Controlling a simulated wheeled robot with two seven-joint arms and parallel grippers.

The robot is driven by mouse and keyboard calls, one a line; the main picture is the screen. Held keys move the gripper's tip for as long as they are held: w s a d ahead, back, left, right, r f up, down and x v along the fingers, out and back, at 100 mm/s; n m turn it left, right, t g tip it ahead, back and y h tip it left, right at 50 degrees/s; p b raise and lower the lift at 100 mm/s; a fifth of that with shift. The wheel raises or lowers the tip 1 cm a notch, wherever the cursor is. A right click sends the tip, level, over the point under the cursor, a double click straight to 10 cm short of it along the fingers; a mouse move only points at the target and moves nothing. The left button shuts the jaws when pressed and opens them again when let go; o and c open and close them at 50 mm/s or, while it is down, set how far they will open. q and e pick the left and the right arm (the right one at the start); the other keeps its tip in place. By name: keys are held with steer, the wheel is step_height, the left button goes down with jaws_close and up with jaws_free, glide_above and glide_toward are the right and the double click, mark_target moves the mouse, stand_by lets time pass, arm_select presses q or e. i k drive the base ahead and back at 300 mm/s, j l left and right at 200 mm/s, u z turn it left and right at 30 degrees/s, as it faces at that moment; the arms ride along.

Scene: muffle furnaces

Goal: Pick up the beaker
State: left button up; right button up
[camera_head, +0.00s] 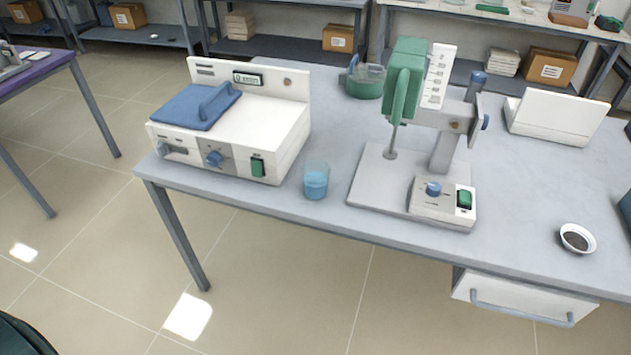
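The beaker (316,181) is a small clear vessel with blue liquid in it. It stands upright near the front edge of the grey table (300,212), between a white box-shaped device and a stirrer stand. Nothing is touching it from above, and its front side is unobstructed. Neither of my grippers shows in the head view.
The white device (283,133) with a blue lid stands left of the beaker. The stirrer stand (378,178) with a green head stands close on the right. A small dish (577,239) with dark contents sits at the right. A drawer (520,298) hangs below the tabletop.

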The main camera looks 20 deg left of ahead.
mark_target(316, 172)
steer(key=l+u, duration=0.4)
steer(key=l, duration=0.65)
steer(key=l+u, duration=0.35)
steer(key=l, duration=0.7)
